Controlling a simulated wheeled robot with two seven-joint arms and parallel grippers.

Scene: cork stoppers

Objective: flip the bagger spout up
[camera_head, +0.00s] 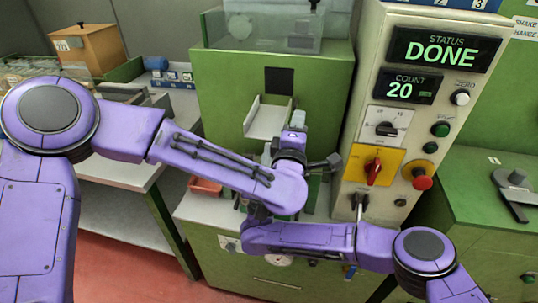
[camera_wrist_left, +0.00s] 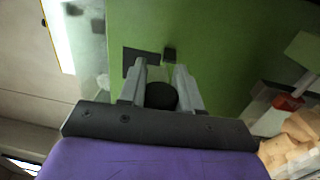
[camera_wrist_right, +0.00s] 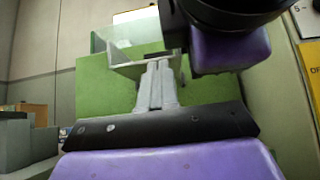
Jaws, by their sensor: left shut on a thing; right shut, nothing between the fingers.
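A pale trough-shaped spout (camera_head: 268,118) sits on the green bagger front in the head view, below a dark square opening. Its pale walls also show in the right wrist view (camera_wrist_right: 125,50). My left gripper (camera_head: 299,118) is at the right side of the spout. In the left wrist view its fingers (camera_wrist_left: 159,72) are closed on a dark round knob (camera_wrist_left: 160,96); whether the knob belongs to the spout I cannot tell. My right gripper (camera_wrist_right: 159,68) is shut and empty, with the spout beyond its fingertips. In the head view it is mostly hidden behind my left forearm.
The control panel (camera_head: 400,130) stands to the right, its status reading DONE and count 20. It carries a red switch and a red button. My left wrist is close to my right gripper.

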